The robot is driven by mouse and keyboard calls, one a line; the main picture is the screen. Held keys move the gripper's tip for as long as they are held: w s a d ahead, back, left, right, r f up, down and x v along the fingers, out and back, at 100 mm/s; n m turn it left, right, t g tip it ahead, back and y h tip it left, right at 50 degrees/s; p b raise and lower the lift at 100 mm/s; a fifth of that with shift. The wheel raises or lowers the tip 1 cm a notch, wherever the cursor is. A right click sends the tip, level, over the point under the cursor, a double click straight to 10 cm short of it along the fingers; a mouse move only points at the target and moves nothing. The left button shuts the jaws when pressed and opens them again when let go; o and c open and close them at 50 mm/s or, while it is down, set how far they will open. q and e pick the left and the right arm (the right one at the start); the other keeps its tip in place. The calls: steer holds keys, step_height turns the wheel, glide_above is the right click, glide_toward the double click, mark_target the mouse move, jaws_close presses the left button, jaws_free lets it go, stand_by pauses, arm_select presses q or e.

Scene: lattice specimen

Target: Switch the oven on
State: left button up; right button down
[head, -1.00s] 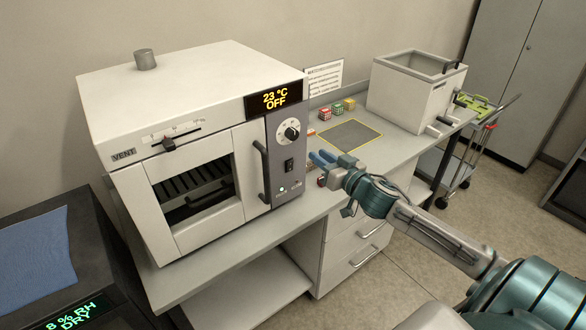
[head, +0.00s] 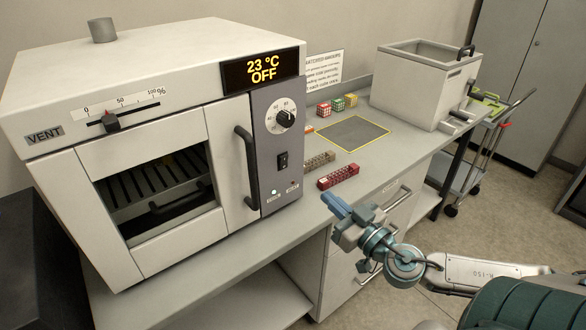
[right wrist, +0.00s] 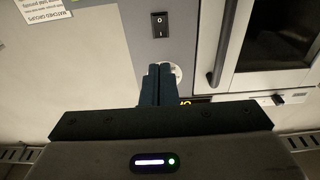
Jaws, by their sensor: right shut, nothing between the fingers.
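The oven (head: 230,120) is a pale box on the bench, its door shut. Its display (head: 262,70) reads 23 °C OFF. Below it on the grey panel are a round dial (head: 285,117) and a black rocker switch (head: 283,161). In the right wrist view the switch (right wrist: 160,24) shows O and I marks, and the dial (right wrist: 178,72) is partly hidden behind my fingers. My right gripper (head: 335,202) is shut and empty, in front of the bench, apart from the panel, to the lower right of the switch. My left gripper is out of view.
The oven's door handle (head: 247,167) stands out left of the switch. Several small blocks, a yellow-edged mat (head: 353,134) and a lidless pale bath (head: 425,85) are further back.

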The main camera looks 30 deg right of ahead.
mark_target(285, 158)
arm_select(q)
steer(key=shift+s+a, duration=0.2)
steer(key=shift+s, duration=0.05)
arm_select(e)
steer(key=shift+s+r, duration=0.1)
steer(key=shift+r, duration=0.05)
